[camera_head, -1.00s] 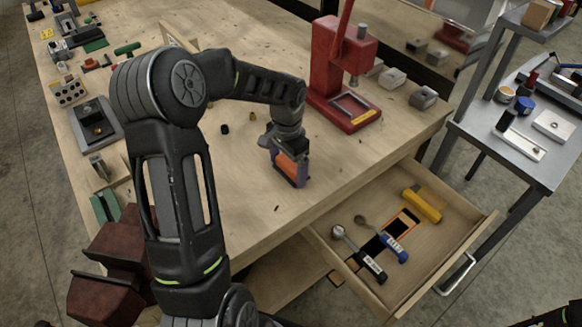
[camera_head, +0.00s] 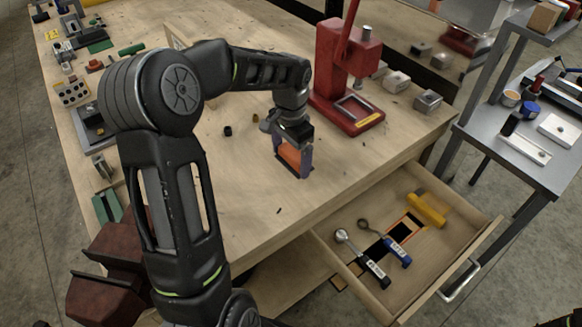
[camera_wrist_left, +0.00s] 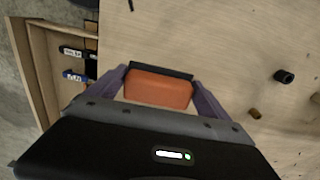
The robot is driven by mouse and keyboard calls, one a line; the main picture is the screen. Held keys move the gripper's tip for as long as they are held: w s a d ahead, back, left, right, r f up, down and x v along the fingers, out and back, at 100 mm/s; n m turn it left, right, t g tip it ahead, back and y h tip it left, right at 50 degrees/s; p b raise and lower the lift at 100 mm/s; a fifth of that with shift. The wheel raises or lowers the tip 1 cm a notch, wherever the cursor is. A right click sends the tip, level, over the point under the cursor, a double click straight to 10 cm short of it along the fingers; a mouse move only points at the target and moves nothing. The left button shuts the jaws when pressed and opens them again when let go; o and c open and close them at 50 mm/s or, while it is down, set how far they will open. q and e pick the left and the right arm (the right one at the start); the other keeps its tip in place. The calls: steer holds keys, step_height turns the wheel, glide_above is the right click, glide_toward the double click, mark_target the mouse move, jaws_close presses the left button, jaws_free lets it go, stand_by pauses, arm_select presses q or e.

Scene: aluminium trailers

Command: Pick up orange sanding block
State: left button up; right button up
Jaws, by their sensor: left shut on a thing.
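The orange sanding block (camera_head: 290,156) is between the fingers of my left gripper (camera_head: 294,170), over the wooden workbench (camera_head: 250,190) near the red press. In the left wrist view the block (camera_wrist_left: 158,88) shows orange with a dark strip along its far edge. The purple fingers of my left gripper (camera_wrist_left: 160,86) close on its two sides. I cannot tell for sure whether the block is clear of the bench top. My right gripper is not in view.
A red press (camera_head: 345,85) stands just right of the gripper. An open drawer (camera_head: 400,215) with several tools and a yellow item (camera_head: 426,209) juts out at the front right. Small dark parts lie left of the gripper. The bench front is mostly clear.

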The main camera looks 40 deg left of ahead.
mark_target(291, 155)
arm_select(q)
step_height(291, 155, up, 5)
steer(key=shift+r+b, duration=0.2)
steer(key=shift+b, duration=0.1)
stand_by(0.4)
